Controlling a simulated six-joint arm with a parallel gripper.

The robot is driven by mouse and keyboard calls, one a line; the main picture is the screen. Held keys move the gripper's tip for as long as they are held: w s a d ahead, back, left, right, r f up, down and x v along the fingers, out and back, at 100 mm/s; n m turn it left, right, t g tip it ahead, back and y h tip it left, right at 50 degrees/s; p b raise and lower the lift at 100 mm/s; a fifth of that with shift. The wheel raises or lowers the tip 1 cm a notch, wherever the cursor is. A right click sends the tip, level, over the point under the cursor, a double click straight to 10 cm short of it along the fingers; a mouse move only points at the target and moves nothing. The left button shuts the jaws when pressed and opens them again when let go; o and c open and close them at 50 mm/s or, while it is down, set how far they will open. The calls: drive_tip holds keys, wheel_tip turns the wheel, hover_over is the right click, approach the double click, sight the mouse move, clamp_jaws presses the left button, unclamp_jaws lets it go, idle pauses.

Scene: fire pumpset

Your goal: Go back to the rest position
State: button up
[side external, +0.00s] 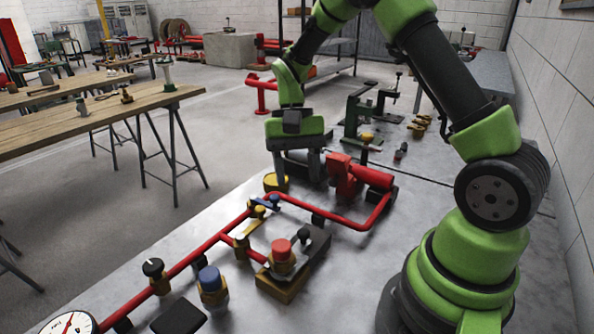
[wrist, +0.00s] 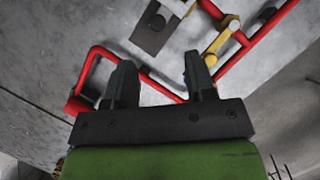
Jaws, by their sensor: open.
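My gripper (side external: 297,172) is above the far part of the pumpset, pointing down. Its two fingers are apart with nothing between them. In the wrist view the gripper (wrist: 158,78) shows its dark fingers spread over the red pipe (wrist: 160,88). The red pump (side external: 350,178) stands just right of the fingers in the side view. A yellow round part (side external: 275,182) is just left of and below them. Whether the fingers touch anything cannot be told.
The red pipe runs toward a gauge (side external: 70,325) at the front left. A red-knobbed valve (side external: 281,255) and a blue-capped valve (side external: 211,284) stand along it. Green vises (side external: 357,118) are behind my gripper. Wooden tables (side external: 95,112) stand at the left. Bare grey tabletop (side external: 440,188) lies right of the pump.

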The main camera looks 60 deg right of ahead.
drive_tip(key=s+a+r+n+t, duration=0.2)
drive_tip(key=s+a+r+t, duration=0.1)
drive_tip(key=s+r+t, duration=0.2)
drive_tip(key=s+a+r+n+t+h, duration=0.1)
drive_tip(key=s+a+r+n+t, duration=0.2)
drive_tip(key=s+r, duration=0.6)
wheel_tip(320, 180, up, 2)
drive_tip(key=shift+a+r+t, duration=0.1)
drive_tip(key=shift+a+t, duration=0.35)
drive_tip(key=shift+t, duration=0.75)
drive_tip(key=shift+c, duration=0.2)
idle(0.3)
